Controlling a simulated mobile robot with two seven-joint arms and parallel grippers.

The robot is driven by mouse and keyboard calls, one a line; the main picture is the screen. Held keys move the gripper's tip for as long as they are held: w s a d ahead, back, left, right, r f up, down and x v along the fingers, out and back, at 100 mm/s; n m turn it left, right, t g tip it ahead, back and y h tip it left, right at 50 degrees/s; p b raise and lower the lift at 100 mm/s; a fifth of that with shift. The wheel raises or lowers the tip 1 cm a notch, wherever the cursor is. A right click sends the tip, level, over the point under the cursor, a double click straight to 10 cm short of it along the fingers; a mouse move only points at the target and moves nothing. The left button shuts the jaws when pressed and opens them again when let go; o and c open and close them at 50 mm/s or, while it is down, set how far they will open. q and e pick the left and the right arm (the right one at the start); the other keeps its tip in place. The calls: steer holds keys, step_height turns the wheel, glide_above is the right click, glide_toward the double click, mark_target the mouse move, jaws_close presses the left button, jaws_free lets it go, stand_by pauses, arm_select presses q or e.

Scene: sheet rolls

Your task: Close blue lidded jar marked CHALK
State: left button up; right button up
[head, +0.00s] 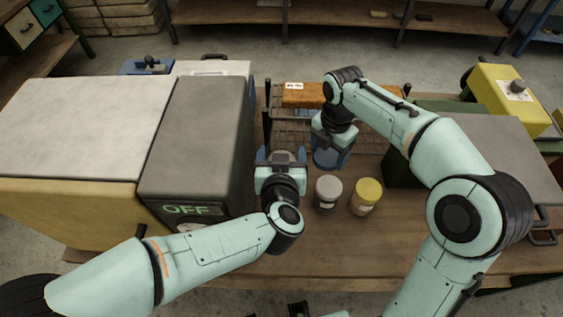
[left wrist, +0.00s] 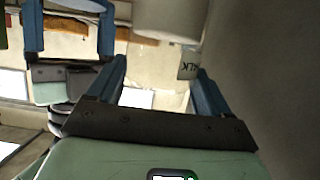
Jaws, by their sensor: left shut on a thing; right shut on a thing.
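My left gripper (head: 282,158) is shut on a pale grey thing, left of centre in the head view. My right gripper (head: 332,150) points down, just right of the left one, shut on a blue round thing (head: 331,160). The blue thing blends with the blue fingers, so whether it is the lid is unclear. The right gripper's blue fingers (left wrist: 70,30) also show at upper left.
A white-lidded jar (head: 328,190) and a yellow-lidded jar (head: 367,194) stand on the wooden table (head: 330,245) in front of the grippers. A grey machine marked OFF (head: 195,150) stands close at left. A wire rack (head: 292,125) and an orange-brown box (head: 303,95) are behind.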

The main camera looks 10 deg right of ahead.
arm_select(q)
steer(key=shift+r, duration=0.5)
steer(key=o, duration=0.7)
steer(key=c, duration=0.8)
steer(key=shift+s+f, duration=0.1)
